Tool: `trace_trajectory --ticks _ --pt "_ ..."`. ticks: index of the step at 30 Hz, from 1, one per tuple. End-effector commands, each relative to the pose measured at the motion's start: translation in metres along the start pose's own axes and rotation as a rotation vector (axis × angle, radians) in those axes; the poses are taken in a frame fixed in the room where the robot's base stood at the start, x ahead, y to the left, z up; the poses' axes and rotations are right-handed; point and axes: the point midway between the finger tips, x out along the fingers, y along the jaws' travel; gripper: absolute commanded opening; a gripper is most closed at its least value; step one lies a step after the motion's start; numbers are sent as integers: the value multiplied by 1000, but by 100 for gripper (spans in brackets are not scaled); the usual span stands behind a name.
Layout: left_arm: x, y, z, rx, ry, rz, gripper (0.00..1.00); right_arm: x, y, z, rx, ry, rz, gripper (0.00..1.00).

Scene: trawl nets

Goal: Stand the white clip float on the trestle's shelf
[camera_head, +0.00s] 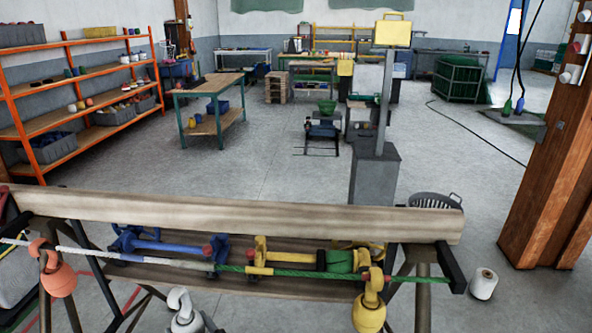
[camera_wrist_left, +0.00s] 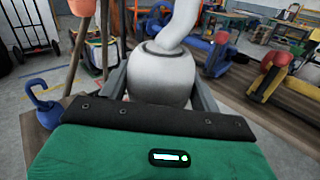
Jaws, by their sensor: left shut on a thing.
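The trestle has a wooden beam (camera_head: 240,216) and a lower shelf (camera_head: 225,282) behind the float. In the wrist view the shelf (camera_wrist_left: 225,110) lies behind and below the float. My right gripper is not in view.
A rope (camera_head: 295,272) runs across the front, with an orange float (camera_head: 60,280) and a yellow float (camera_head: 369,312) on it. A blue clamp (camera_head: 150,244) and a yellow clamp (camera_head: 262,256) are at the shelf. A blue clip float (camera_wrist_left: 46,106) stands left in the wrist view.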

Motion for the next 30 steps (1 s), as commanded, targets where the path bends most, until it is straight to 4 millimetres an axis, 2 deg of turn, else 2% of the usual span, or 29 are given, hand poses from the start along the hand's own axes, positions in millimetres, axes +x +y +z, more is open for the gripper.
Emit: trace_trajectory --ticks 1,6,15,24,30 --pt "0 7 9 5 -10 -47 40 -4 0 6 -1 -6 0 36" --pt "-7 16 27 6 -21 -217 40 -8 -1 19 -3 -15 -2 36" --pt "-41 25 56 6 -40 -519 40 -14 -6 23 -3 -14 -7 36" --pt "-73 29 72 1 -50 -707 40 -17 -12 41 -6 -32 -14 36" --pt "-77 29 73 0 -53 -731 40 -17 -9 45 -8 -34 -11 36"
